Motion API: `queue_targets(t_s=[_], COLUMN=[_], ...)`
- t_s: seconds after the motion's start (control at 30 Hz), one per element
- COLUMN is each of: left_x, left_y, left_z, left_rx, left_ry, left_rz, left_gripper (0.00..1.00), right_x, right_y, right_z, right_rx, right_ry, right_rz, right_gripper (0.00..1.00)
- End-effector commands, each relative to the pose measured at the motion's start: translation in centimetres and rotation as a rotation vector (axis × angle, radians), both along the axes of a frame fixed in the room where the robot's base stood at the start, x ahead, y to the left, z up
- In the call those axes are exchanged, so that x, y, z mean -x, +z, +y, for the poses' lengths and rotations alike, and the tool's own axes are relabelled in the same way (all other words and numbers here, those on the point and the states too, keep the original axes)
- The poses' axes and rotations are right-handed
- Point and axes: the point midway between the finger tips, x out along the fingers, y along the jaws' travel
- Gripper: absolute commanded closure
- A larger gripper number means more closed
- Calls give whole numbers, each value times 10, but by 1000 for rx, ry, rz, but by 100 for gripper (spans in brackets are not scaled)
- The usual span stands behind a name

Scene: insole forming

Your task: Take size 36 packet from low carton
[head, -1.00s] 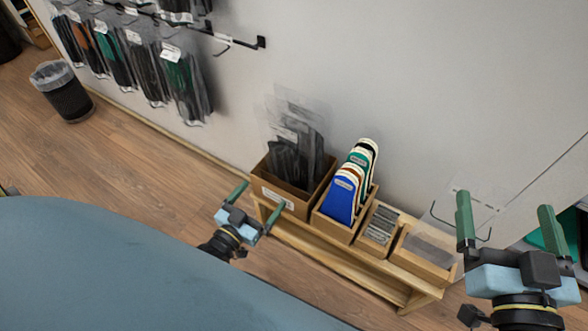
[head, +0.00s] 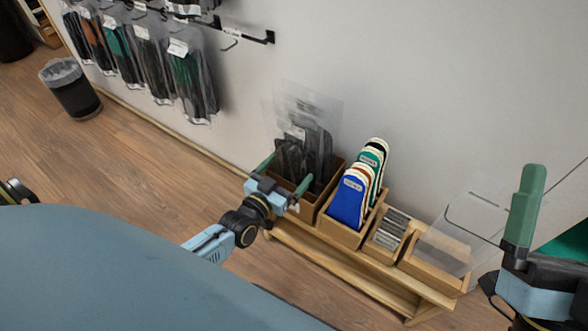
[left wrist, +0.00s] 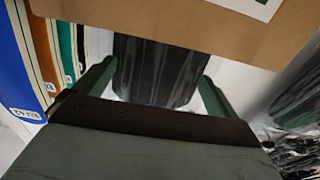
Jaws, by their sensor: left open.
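The low carton (head: 308,208) is a brown open box at the left end of a low wooden bench. Several dark insole packets (head: 318,146) in clear plastic stand upright in it; no size can be read. My left gripper (head: 285,175) is open in front of the carton and covers part of it. In the left wrist view, a dark packet (left wrist: 155,72) shows in the gap between the open fingers (left wrist: 154,87), with the carton's brown wall (left wrist: 190,20) above. Contact cannot be told. My right gripper (head: 525,205) is at the right edge, with only one finger clearly visible.
Right of the carton, a box (head: 345,233) holds coloured insoles (head: 354,190), beside smaller boxes on the bench (head: 340,272). Hanging packets (head: 190,85) and a waste bin (head: 72,90) are at the left. A blue-grey surface (head: 120,265) fills the lower left.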

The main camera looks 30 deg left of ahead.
Motion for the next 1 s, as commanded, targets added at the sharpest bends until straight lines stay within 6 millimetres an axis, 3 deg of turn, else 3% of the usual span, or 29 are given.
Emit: queue_targets(t_s=[0.33, 0.7, 1.0], left_x=[-6, -6, -6], left_y=[0, 0, 1], left_z=[-1, -1, -1], left_rx=[-1, 0, 0], left_ry=[-1, -1, 0], left_rz=[1, 1, 0], left_gripper=[4, 52, 54], right_x=[4, 3, 3], right_y=[2, 2, 3], right_z=[-1, -1, -1], right_rx=[-11, -11, -11], right_ry=[0, 0, -1], right_rz=[-37, -36, -34], right_gripper=[2, 2, 2])
